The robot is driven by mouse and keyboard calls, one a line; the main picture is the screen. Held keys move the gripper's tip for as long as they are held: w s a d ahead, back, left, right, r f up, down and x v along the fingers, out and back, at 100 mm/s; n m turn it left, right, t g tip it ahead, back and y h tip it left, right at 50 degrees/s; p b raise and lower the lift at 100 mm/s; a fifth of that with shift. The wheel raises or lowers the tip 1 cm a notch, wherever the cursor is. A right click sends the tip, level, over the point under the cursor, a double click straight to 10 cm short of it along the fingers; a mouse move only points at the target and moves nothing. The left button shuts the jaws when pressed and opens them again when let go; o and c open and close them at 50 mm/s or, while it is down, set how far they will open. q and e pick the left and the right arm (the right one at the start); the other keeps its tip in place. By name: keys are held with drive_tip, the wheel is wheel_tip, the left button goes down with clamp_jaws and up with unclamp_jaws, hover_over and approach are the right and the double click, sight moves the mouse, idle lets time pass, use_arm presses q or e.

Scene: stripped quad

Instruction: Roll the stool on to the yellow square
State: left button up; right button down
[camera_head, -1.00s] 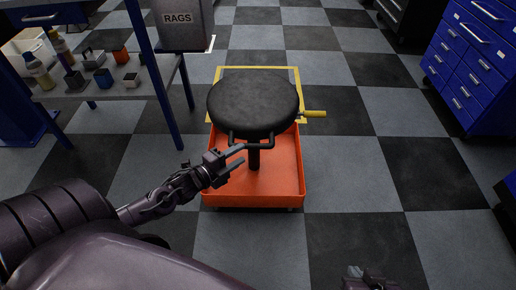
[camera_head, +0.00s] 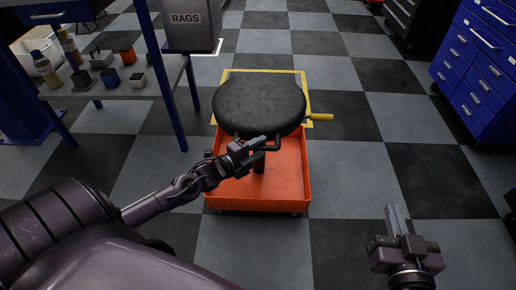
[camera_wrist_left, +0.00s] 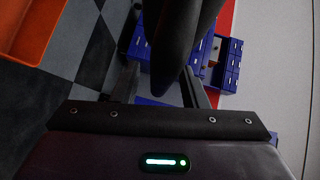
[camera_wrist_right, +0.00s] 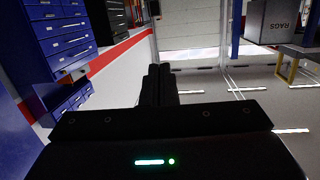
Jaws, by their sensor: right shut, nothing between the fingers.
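The stool has a round black seat (camera_head: 259,104), a black handle loop (camera_head: 273,146) on its near side and an orange tray base (camera_head: 284,185). A yellow square outline (camera_head: 305,90) lies on the floor, partly hidden behind and under the stool. My left gripper (camera_head: 257,150) is at the handle loop. In the left wrist view a dark bar (camera_wrist_left: 187,45) extends between its spread fingers (camera_wrist_left: 163,90), with a gap beside it; contact is unclear. My right gripper (camera_head: 393,220) is shut and empty, low at the right, apart from the stool; its fingers (camera_wrist_right: 160,85) are together.
A workbench (camera_head: 120,88) with bottles and small boxes stands at left. A RAGS bin (camera_head: 189,30) stands behind it. Blue drawer cabinets (camera_head: 480,75) stand at right. A yellow-handled bar (camera_head: 318,117) sticks out right of the seat. Floor between stool and cabinets is clear.

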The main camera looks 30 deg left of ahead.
use_arm(q)
drive_tip(key=shift+c, duration=0.4)
clamp_jaws()
